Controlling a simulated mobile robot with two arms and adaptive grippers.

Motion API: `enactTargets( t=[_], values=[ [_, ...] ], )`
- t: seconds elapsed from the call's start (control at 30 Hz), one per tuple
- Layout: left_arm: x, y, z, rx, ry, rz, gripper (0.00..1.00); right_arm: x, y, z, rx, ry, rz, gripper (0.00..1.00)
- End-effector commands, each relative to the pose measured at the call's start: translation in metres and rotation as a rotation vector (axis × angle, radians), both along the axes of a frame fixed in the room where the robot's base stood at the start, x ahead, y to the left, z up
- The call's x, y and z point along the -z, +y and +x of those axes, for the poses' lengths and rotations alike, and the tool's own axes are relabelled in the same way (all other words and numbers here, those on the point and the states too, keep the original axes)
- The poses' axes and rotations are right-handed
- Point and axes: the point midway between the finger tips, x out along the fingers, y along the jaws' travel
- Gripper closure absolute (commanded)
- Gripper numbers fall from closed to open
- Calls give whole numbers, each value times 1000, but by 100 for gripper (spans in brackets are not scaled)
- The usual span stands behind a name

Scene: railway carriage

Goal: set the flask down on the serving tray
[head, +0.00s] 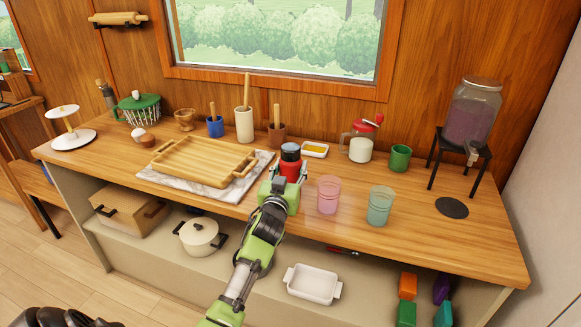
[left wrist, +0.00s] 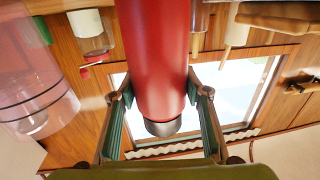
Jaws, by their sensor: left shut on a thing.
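The red flask (head: 290,167) with a dark cap is upright in my left gripper (head: 284,184), over the counter just right of the serving tray. In the left wrist view the flask (left wrist: 155,60) fills the middle, between the two fingers (left wrist: 160,105), which are shut on it. That view appears upside down. The wooden serving tray (head: 203,158) has raised edges and a handle at each end. It lies empty on a marble slab (head: 180,187). I cannot tell whether the flask's base touches the counter; the gripper hides it. My right gripper is not in view.
A pink cup (head: 328,195) and a teal cup (head: 380,205) stand close right of the flask. A butter dish (head: 315,150) and a brown pot with a pestle (head: 277,133) stand behind it. Several utensil holders line the back behind the tray. A drink dispenser (head: 470,115) stands at the right.

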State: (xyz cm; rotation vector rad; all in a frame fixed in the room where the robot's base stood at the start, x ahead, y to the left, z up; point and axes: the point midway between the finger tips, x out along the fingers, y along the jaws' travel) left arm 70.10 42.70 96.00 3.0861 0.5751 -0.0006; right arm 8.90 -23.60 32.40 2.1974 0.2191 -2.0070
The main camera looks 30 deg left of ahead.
Motion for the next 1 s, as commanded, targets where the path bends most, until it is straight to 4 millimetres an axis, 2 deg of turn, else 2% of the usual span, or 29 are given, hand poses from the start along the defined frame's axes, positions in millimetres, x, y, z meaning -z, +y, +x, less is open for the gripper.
enactTargets(
  t=[0.2,0.23,0.27,0.6,0.73,1.0],
  values=[
    [0,0,0,1,-6,2,94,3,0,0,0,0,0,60],
    [2,0,0,0,0,0,49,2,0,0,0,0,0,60],
    [2,0,0,0,0,0,41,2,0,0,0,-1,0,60],
    [2,0,0,0,0,0,40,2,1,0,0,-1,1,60],
    [7,0,0,1,1,3,40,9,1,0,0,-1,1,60],
    [6,-17,-40,0,0,-2,40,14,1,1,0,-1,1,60]
  ],
)
